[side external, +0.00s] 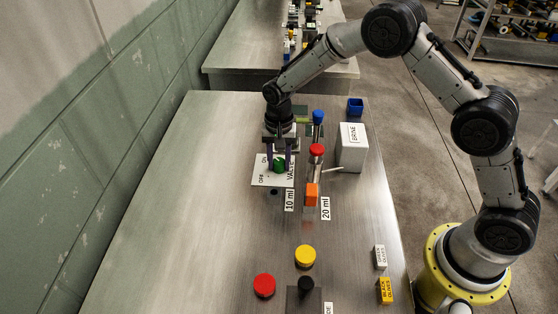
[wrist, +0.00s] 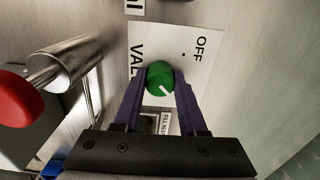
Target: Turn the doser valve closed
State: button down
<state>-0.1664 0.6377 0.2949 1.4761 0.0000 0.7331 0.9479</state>
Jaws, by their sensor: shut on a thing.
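The doser valve is a round green knob (wrist: 160,79) with a white pointer line, set on a white plate (wrist: 205,75) lettered "OFF" and "VALVE". My gripper (wrist: 160,86) is shut on the green knob, one purple finger on each side. In the wrist view the pointer line runs toward the lower right of the knob, not at the "OFF" lettering. In the side view the knob (side external: 280,166) shows between the fingers of my gripper (side external: 279,160), which points down over the plate (side external: 266,179); "ON" is partly hidden behind the gripper.
Red (side external: 264,285) and yellow (side external: 305,256) buttons sit nearer the front. The table's left side is clear.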

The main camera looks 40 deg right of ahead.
jog(key=n, duration=0.4)
jog(key=shift+n, duration=0.4)
jog(key=n, duration=0.4)
jog(key=shift+n, duration=0.3)
jog(key=n, duration=0.4)
jog(key=shift+n, duration=2.3)
jog(key=shift+c, duration=2.3)
grip_release()
